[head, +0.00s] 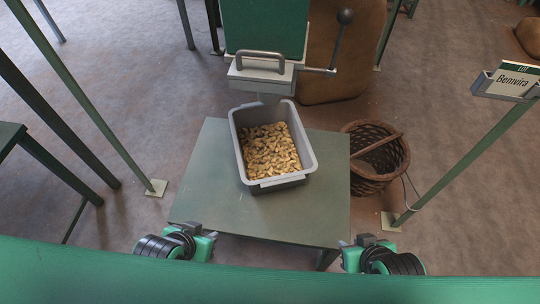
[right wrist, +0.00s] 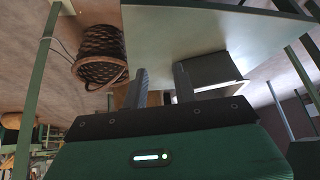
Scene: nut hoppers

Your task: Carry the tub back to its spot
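A grey tub (head: 307,150) holding a layer of tan nuts (head: 270,149) stands upright on a small green table (head: 215,190), under the green hopper (head: 266,25) with its grey handle. My left gripper (head: 196,232) is low at the table's near left corner, apart from the tub; its fingers are too small to judge. My right gripper (head: 358,240) is at the near right corner, also apart from the tub. In the right wrist view its two fingers (right wrist: 158,85) stand apart with nothing gripped between them.
A wicker basket (head: 376,157) stands on the floor right of the table and also shows in the right wrist view (right wrist: 100,57). Green legs and a table edge (head: 10,135) are at left. The tabletop around the tub is clear.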

